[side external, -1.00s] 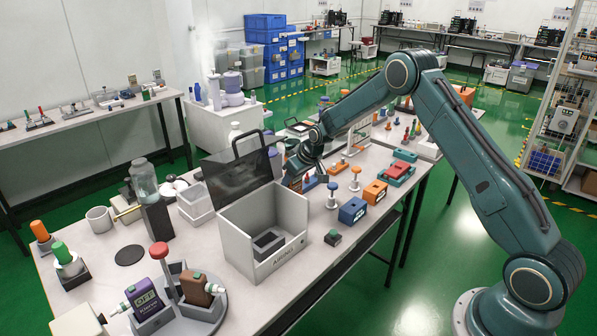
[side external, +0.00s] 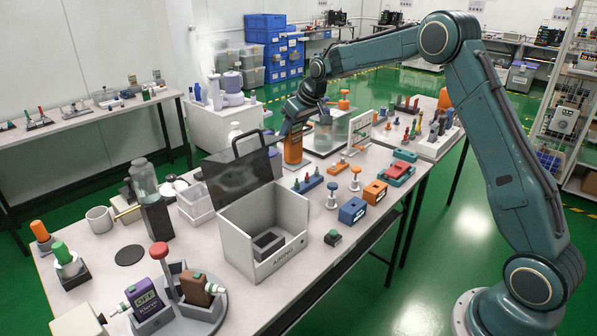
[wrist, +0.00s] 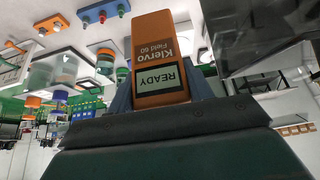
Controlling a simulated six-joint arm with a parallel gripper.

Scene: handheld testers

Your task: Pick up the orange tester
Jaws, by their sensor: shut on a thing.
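The orange tester (side external: 293,149) is a boxy orange unit, upright in my gripper (side external: 294,131), behind the open grey box in the side view. In the wrist view the tester (wrist: 157,45) fills the upper middle, with "Klervo Field 60" lettering and a screen reading READY, both upside down. My gripper (wrist: 158,98) is shut on it, with a finger on either side. The tester's lower end looks raised above the table in the side view, but the exact gap is hard to judge.
A grey box (side external: 250,240) with a raised dark lid (side external: 240,175) stands in front. A purple tester (side external: 147,300) and a brown tester (side external: 202,288) sit in a round holder at front left. Blue (side external: 353,210) and orange (side external: 375,192) blocks stand to the right.

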